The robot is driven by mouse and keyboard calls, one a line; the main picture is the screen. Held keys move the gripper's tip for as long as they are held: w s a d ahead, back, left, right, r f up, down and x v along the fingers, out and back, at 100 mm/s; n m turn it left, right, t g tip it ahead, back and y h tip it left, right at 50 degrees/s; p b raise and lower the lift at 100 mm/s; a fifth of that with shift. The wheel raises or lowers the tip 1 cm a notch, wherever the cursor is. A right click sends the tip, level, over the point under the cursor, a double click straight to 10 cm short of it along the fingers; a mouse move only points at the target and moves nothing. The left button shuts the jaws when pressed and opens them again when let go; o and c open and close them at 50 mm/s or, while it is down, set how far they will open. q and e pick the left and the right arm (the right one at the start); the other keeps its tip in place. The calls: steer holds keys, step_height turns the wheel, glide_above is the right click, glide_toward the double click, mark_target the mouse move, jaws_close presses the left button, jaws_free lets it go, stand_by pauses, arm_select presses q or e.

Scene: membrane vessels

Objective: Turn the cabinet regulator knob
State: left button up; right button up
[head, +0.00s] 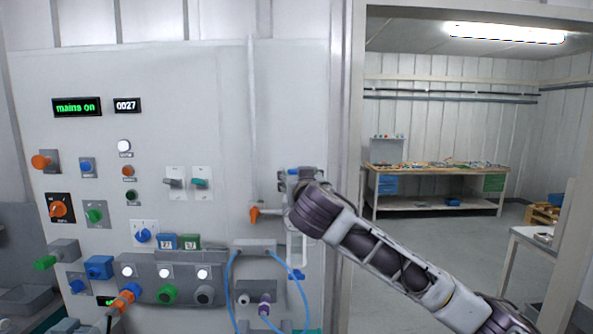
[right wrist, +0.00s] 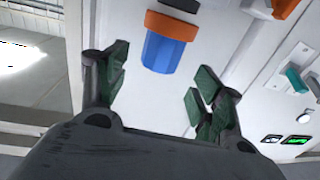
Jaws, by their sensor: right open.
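A blue cylindrical knob with an orange collar (right wrist: 164,50) shows in the right wrist view, mounted against the pale cabinet face. It appears to be the regulator knob. My right gripper (right wrist: 159,82) is open and empty, with its dark green finger pads spread to either side below the knob in that view. The knob looks just beyond the fingertips, and no contact is visible. In the head view my right gripper (head: 290,182) is at the right part of the cabinet panel (head: 220,100), largely hidden behind my wrist. My left gripper is not in view.
An orange-handled valve (head: 255,214) sits just left of my right gripper. Blue hoses (head: 231,285) loop below it. Several knobs, buttons and switches cover the panel's left side, under a green "mains on" display (head: 77,107). A doorway opens on the right, with a workbench (head: 440,168) beyond.

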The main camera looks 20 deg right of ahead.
mark_target(296, 169)
steer(key=shift+w+d+p, duration=0.2)
steer(key=shift+w+p, duration=0.15)
steer(key=shift+w, duration=0.7)
steer(key=shift+w+d+p, duration=0.15)
steer(key=shift+w+p, duration=0.15)
steer(key=shift+w, duration=0.75)
steer(key=shift+w+d+p, duration=0.2)
steer(key=shift+w+p, duration=0.15)
steer(key=shift+w, duration=0.7)
steer(key=shift+c, duration=0.4)
